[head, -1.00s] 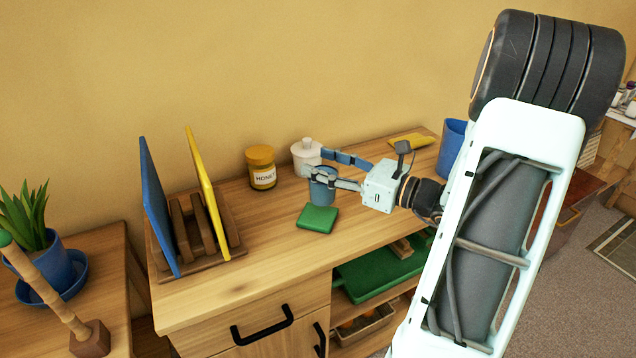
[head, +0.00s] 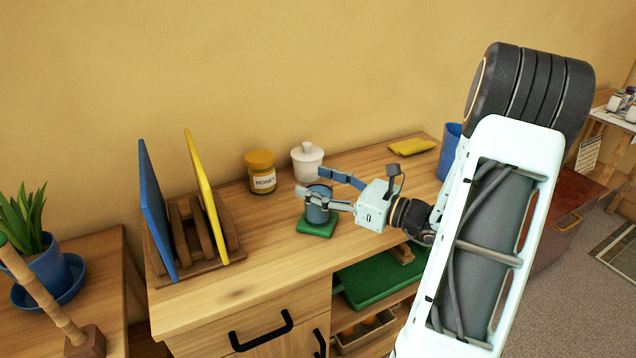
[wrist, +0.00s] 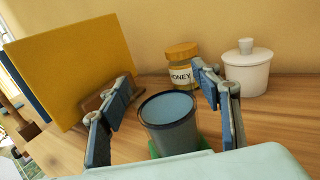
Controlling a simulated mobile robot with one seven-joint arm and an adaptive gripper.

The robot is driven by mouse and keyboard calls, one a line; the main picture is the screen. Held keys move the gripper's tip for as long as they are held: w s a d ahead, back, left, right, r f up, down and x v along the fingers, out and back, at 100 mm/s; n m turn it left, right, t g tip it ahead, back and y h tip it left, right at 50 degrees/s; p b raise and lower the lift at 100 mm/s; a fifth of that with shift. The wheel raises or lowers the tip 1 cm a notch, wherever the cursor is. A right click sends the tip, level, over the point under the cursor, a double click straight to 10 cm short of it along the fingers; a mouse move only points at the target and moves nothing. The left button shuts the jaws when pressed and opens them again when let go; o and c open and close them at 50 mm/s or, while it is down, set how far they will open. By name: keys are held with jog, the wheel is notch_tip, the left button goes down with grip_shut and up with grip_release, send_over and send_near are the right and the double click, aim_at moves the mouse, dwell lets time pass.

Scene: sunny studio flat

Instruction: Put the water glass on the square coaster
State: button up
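The water glass (head: 318,212), a blue-grey tumbler, is upright over the green square coaster (head: 303,229) and appears to stand on it. In the wrist view the glass (wrist: 170,128) is close and central, with green coaster edges (wrist: 204,143) showing on both sides of its base. My gripper (head: 323,184) is around the glass, one finger on each side. In the wrist view my gripper (wrist: 165,92) is open, with gaps between the fingers and the glass. The underside of the glass is hidden.
A honey jar (head: 262,172) and a white lidded pot (head: 307,162) stand behind the glass. A rack with blue and yellow boards (head: 205,195) is at left. A yellow cloth-like item (head: 411,147) and a blue container (head: 449,150) are at right. The front left worktop is clear.

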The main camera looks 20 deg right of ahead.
jog(key=shift+o, duration=0.4)
jog(key=shift+r, duration=0.15)
jog(key=shift+s+d, duration=0.1)
jog(key=p+v, duration=0.1)
jog(key=v, duration=1)
jog(key=shift+s, duration=0.35)
jog(key=shift+d, duration=0.15)
